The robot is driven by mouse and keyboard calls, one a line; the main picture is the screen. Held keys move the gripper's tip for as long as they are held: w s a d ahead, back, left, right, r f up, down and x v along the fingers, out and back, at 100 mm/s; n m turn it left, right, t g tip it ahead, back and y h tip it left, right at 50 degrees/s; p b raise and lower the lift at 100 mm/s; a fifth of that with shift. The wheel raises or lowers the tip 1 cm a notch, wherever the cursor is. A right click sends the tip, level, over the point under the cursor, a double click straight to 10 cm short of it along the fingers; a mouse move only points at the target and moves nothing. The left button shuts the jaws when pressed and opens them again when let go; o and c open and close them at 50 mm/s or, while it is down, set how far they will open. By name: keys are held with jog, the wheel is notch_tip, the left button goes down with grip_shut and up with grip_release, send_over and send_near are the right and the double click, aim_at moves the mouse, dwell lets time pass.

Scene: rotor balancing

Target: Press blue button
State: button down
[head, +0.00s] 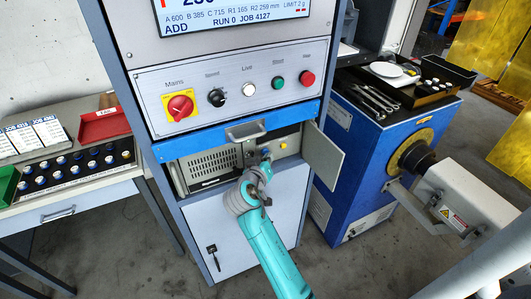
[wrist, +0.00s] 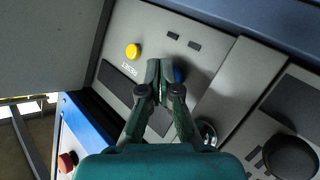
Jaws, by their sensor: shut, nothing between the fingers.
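The blue button (wrist: 179,75) is on a grey panel in the wrist view, partly hidden by my right fingertip. My gripper (wrist: 160,72) is shut and empty, its fingertips just left of the button. I cannot tell whether they touch it or the panel. In the head view my gripper (head: 264,160) reaches into the open compartment below the blue drawer strip; the blue button cannot be made out there.
A yellow button (wrist: 133,51) sits up and left of the blue one, and a dark round knob (wrist: 291,157) lies lower right. The open compartment door (head: 324,160) stands to the right. A drawer handle (head: 246,132) juts out above. A red rotary switch (head: 180,106) is higher on the cabinet.

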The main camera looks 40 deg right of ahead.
jog(key=shift+w+d, duration=0.1)
jog(key=shift+w, duration=0.25)
dwell(0.4)
jog(key=shift+s, duration=0.2)
jog(key=shift+s+a, duration=0.2)
jog(key=shift+s, duration=0.4)
jog(key=shift+s+a, duration=0.25)
jog(key=shift+s, duration=0.55)
jog(key=shift+s+a, duration=0.2)
jog(key=shift+s, duration=0.6)
jog(key=shift+s+a, duration=0.25)
jog(key=shift+s, duration=0.55)
